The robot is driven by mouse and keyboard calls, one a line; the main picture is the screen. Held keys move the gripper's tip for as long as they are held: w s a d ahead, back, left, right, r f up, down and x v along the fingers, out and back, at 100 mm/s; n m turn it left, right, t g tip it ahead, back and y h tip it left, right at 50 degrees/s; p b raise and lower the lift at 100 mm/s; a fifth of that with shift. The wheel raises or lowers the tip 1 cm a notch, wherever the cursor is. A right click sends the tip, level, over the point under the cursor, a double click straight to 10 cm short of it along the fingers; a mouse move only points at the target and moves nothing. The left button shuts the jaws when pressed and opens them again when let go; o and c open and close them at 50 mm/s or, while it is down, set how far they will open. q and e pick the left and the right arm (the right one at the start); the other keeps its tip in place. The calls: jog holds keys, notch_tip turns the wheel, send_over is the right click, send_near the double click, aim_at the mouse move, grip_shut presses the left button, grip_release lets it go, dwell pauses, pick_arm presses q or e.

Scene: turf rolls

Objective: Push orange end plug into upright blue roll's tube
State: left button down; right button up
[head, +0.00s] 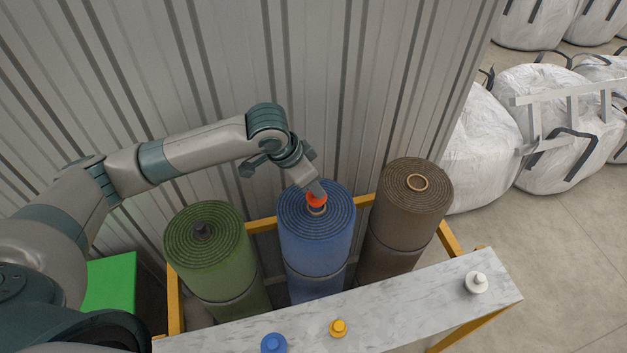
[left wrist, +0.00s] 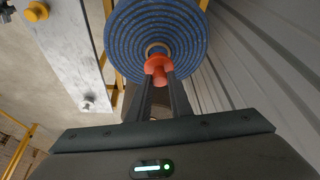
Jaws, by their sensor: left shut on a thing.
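The blue roll (head: 316,250) stands upright in the middle of a yellow-framed rack, with its tan tube mouth (head: 317,212) at the centre of its spiral top. My left gripper (head: 319,192) is shut on the orange end plug (head: 315,201) above that top. In the left wrist view the plug (left wrist: 157,67) sits between the fingertips (left wrist: 159,80), close to the tube mouth (left wrist: 157,47) of the blue roll (left wrist: 128,35). The plug overlaps the near part of the ring. I cannot tell whether its tip touches the tube. My right gripper is not in view.
A green roll (head: 215,255) with a dark plug stands left, a brown roll (head: 405,215) with an open tube right. A marble-look shelf (head: 400,304) in front holds blue (head: 273,343), yellow (head: 339,328) and white (head: 477,283) plugs. A corrugated wall (head: 350,110) stands close behind.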

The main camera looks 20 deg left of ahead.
aim_at(313, 197)
pick_arm(q)
jog(key=shift+f, duration=0.25)
jog(key=shift+r, duration=0.1)
dwell(0.7)
jog(key=shift+p, duration=0.55)
dwell(0.7)
jog(key=shift+p, duration=1.15)
dwell(0.3)
jog(key=shift+f, duration=1.7)
dwell(0.4)
jog(key=c, duration=1.5)
grip_release()
